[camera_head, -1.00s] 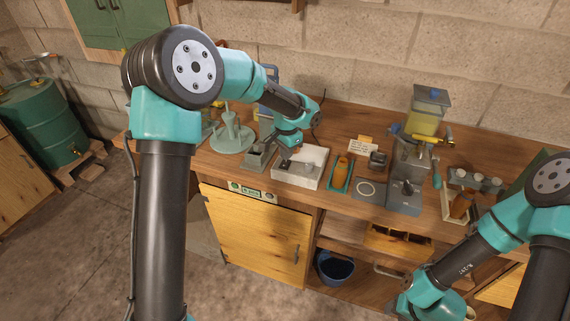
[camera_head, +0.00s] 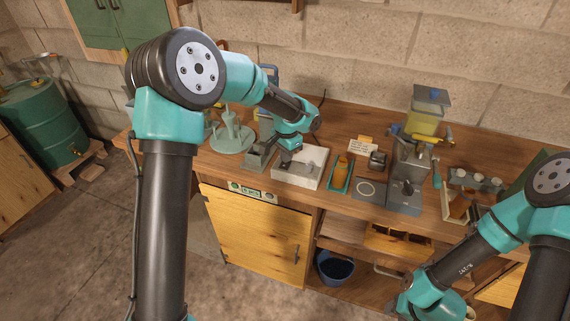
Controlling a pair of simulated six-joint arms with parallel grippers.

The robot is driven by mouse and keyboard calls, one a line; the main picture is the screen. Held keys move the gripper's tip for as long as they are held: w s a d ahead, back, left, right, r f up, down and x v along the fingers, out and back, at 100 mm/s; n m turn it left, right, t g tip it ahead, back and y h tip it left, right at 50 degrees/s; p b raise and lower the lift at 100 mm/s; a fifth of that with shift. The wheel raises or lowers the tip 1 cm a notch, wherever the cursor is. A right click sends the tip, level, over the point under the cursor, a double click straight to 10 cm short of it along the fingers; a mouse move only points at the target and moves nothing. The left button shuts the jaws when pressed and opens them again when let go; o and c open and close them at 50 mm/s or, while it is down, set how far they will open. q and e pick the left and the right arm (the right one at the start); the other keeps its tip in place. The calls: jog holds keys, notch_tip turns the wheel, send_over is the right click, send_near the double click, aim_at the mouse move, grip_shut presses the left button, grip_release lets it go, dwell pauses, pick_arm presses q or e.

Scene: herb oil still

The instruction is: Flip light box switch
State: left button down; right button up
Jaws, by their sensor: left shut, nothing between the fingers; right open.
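The light box (camera_head: 311,175) is a pale white box on the bench, left of the amber bottle. My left gripper (camera_head: 286,165) is shut and empty, pointing down at the box's left part. Its tips are at or just above the box; I cannot tell if they touch it. The switch is not clearly visible, with the gripper covering that corner. My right gripper (camera_head: 405,305) is low at the bottom edge, in front of the bench and far from the box; its fingers are hard to make out.
An amber bottle (camera_head: 342,168) on a green tray stands right of the box. A grey stand (camera_head: 258,158) is close on its left. A press with a yellow container (camera_head: 424,122) stands further right. A blue bucket (camera_head: 335,267) sits below the bench.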

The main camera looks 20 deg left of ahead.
pick_arm(q)
jog(key=shift+f, duration=0.25)
jog(key=shift+r, duration=3.55)
